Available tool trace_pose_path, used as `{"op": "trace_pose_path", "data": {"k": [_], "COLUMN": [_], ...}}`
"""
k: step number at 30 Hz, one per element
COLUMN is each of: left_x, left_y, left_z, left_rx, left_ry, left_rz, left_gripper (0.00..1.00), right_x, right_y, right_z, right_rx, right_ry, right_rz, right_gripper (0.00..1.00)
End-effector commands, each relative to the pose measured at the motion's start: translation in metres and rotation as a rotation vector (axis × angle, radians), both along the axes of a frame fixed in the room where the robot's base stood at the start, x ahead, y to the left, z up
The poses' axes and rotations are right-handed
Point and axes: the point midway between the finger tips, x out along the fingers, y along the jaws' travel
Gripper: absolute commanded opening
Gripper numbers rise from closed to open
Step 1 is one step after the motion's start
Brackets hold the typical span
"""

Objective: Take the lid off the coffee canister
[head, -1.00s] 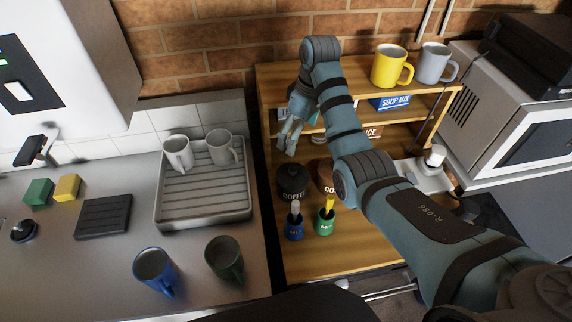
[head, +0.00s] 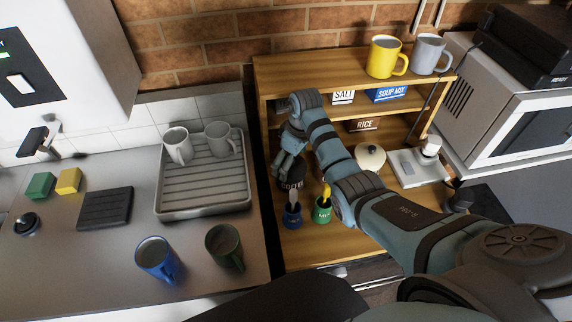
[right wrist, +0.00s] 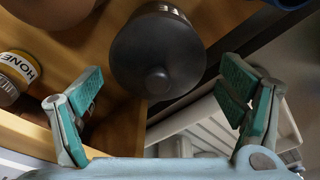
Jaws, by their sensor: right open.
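The coffee canister (head: 292,183) is dark, with white lettering, and stands on the wooden shelf unit's lower board. My right gripper (head: 283,160) is at its top and partly covers it in the head view. In the right wrist view, the dark round lid (right wrist: 157,55) with its knob (right wrist: 157,81) lies between the two open, green-padded fingers of my right gripper (right wrist: 160,84). There is a gap on each side and neither finger touches it. My left gripper is not in view.
A cream-lidded jar (head: 370,158) is to the right. A honey jar (right wrist: 14,74) shows in the wrist view. A dish rack (head: 203,190) stands left.

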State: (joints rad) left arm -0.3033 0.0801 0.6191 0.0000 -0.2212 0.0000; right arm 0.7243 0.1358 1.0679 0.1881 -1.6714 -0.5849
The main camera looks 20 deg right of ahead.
Motion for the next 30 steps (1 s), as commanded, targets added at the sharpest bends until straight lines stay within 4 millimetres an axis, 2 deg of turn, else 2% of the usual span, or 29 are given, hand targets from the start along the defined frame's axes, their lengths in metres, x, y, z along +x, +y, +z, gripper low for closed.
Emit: {"op": "trace_pose_path", "data": {"k": [3,16,24,30], "left_x": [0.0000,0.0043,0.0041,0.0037], "left_y": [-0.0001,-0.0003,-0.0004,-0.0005], "left_z": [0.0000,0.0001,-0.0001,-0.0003], "left_rx": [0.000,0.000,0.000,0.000], "left_ry": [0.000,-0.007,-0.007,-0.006], "left_rz": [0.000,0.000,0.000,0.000], "left_gripper": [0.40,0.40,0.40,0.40], "right_x": [-0.0002,-0.0002,-0.0020,-0.0030], "right_y": [-0.0004,0.0002,0.0005,0.0002], "right_z": [0.0004,0.0002,-0.0023,-0.0035], "right_rx": [0.000,0.000,0.001,0.001], "right_ry": [0.000,0.001,0.008,0.011], "right_rz": [-0.001,0.000,0.001,0.000], "right_gripper": [0.87,0.19,0.08,0.03]}}
